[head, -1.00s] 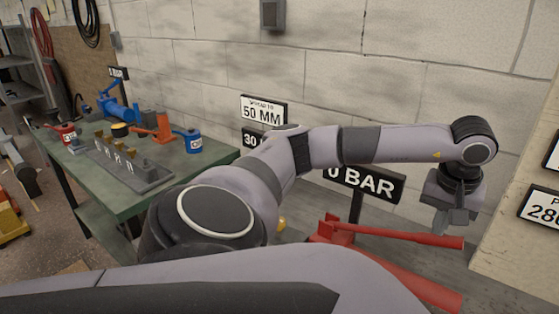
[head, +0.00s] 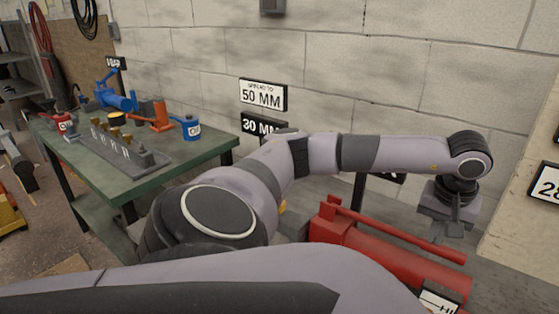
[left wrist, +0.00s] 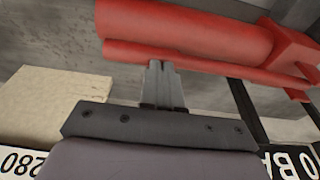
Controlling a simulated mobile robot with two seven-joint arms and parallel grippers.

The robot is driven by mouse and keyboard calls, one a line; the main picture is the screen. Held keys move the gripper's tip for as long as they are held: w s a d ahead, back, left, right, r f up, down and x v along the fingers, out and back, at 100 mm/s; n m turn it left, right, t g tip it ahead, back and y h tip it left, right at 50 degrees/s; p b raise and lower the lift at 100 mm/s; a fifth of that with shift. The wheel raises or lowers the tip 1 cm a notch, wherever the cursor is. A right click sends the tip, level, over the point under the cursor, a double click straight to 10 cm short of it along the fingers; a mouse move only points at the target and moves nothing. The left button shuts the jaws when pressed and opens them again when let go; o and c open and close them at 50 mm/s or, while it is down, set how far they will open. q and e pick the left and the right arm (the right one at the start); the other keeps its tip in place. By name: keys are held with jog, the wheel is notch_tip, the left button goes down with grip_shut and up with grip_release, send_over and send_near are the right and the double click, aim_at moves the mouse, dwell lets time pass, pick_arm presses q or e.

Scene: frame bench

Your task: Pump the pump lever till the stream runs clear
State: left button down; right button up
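The red pump (head: 375,262) stands on the floor at lower right in the head view, with its long thin red lever (head: 415,240) sloping down to the right alongside its thick barrel. My left gripper (head: 455,234) points down just above the lever's far end. In the left wrist view its fingers (left wrist: 160,66) are together, right at the thin lever (left wrist: 205,57), with the barrel (left wrist: 185,25) beyond. Nothing shows between the fingers; whether they touch the lever I cannot tell. The pressure sign (head: 393,178) is mostly hidden behind my arm. My right gripper is not in view.
A green bench (head: 185,160) at left holds a blue pump (head: 118,101), a red-orange tool (head: 155,118), small cans and a grey valve block (head: 115,152). A 50 MM sign (head: 263,95) stands behind. A pale panel (head: 510,215) rises close right of my gripper.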

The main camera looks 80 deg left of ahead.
pick_arm(q)
notch_tip(320, 180, up, 8)
jog(key=p, duration=0.6)
dwell(0.4)
